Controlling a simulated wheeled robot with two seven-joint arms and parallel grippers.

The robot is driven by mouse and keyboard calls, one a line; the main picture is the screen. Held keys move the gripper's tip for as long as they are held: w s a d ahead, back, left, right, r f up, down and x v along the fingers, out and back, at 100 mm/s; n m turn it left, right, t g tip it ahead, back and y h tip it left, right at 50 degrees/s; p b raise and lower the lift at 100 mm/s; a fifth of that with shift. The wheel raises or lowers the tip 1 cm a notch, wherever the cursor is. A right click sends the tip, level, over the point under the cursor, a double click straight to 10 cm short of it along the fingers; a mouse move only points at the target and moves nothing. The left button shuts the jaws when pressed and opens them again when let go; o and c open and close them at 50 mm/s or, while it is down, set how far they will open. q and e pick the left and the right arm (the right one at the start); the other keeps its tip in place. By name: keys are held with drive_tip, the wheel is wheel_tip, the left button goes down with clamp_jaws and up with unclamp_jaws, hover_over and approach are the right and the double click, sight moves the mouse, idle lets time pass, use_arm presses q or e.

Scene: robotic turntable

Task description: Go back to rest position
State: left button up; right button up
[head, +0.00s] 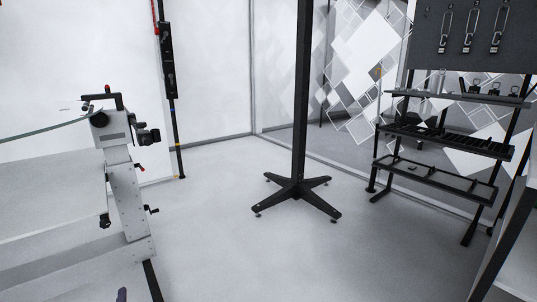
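Neither of my grippers can be made out in the head view. A small dark tip (122,295) shows at the bottom edge, left of the middle. Too little of it is visible to tell what it is.
A white machine (127,195) with a long flat bed stands at left. A black post on a cross-shaped wheeled foot (297,190) stands mid-floor. A black tiered rack (440,185) stands at right, before a glass wall. A dark-edged panel (505,235) is near right. The middle floor is open.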

use_arm(q)
drive_tip(key=s+d+f+n+g+h+p, duration=0.1)
drive_tip(key=s+d+f+g+h+p, duration=0.2)
drive_tip(key=s+f+p, duration=0.35)
drive_tip(key=s+d+f+n+g+h+p, duration=0.1)
drive_tip(key=s+d+f+g+h+p, duration=0.25)
drive_tip(key=f+p, duration=0.55)
drive_tip(key=s+f+n+g+h+p, duration=0.1)
drive_tip(key=s+n+g+p, duration=0.4)
drive_tip(key=s+p, duration=0.8)
drive_tip(key=s+f, duration=0.1)
drive_tip(key=s, duration=1.1)
drive_tip(key=shift+s+d+f+g+h, duration=0.15)
drive_tip(key=shift+s+d+g+h, duration=0.1)
drive_tip(key=shift+g+h, duration=0.1)
use_arm(e)
drive_tip(key=s+d+r+g+h, duration=0.1)
drive_tip(key=s+d+g+h, duration=0.1)
drive_tip(key=s+d, duration=0.5)
drive_tip(key=s+d+r+g+h, duration=0.1)
drive_tip(key=s+d, duration=0.6)
drive_tip(key=s, duration=0.7)
drive_tip(key=shift+r+g+h, duration=0.4)
drive_tip(key=shift+g+h, duration=0.1)
drive_tip(key=shift+g, duration=0.7)
